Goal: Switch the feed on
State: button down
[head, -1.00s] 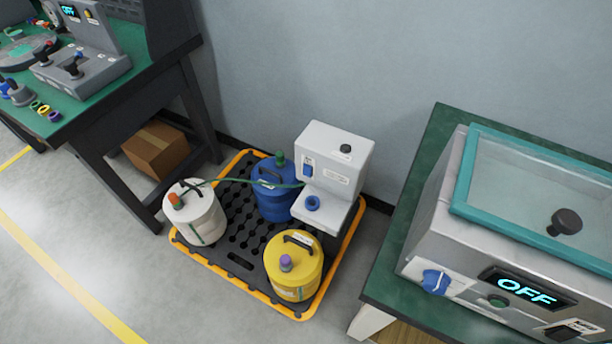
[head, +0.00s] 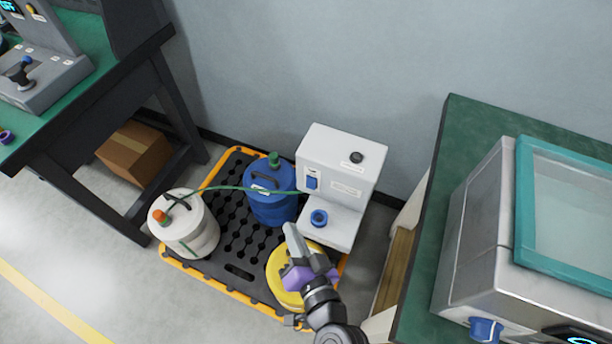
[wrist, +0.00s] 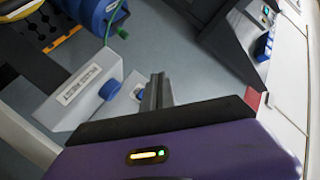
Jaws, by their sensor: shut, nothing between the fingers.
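A white dispenser-like unit (head: 345,165) stands at the back right of the spill pallet. My gripper (head: 290,229) is shut and empty, in front of the unit and over the yellow drum, apart from the switch in the picture. In the wrist view my shut fingers (wrist: 157,90) point past the white unit (wrist: 75,97) and blue parts; which blue part is which is unclear.
The black pallet with an orange rim (head: 200,272) holds a blue drum (head: 270,205), a white drum (head: 190,225) and a yellow drum (head: 285,272), partly hidden by my gripper. A green hose (head: 235,187) runs to the unit. Green benches stand on both sides.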

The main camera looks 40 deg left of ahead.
aim_at(311, 183)
jog(key=shift+a+r, duration=0.1)
jog(key=shift+a, duration=0.3)
jog(key=shift+w, duration=0.1)
jog(key=w, duration=0.2)
jog(key=w+a+b, duration=0.1)
jog(key=w, duration=0.1)
jog(key=w+f+b, duration=0.1)
jog(key=w, duration=0.1)
jog(key=shift+w+a+f, duration=0.1)
jog(key=shift+w+a, duration=0.2)
jog(key=shift+w, duration=0.1)
jog(key=shift+w+a+b, duration=0.15)
jog(key=shift+w+b, duration=0.15)
jog(key=shift+w, duration=0.55)
dwell(1.1)
jog(key=shift+w+a+b, duration=0.1)
jog(key=shift+w+b, duration=0.25)
jog(key=shift+w, duration=0.05)
jog(key=shift+w+a, duration=0.1)
jog(key=shift+w, duration=0.2)
dwell(0.5)
jog(key=shift+s, duration=0.1)
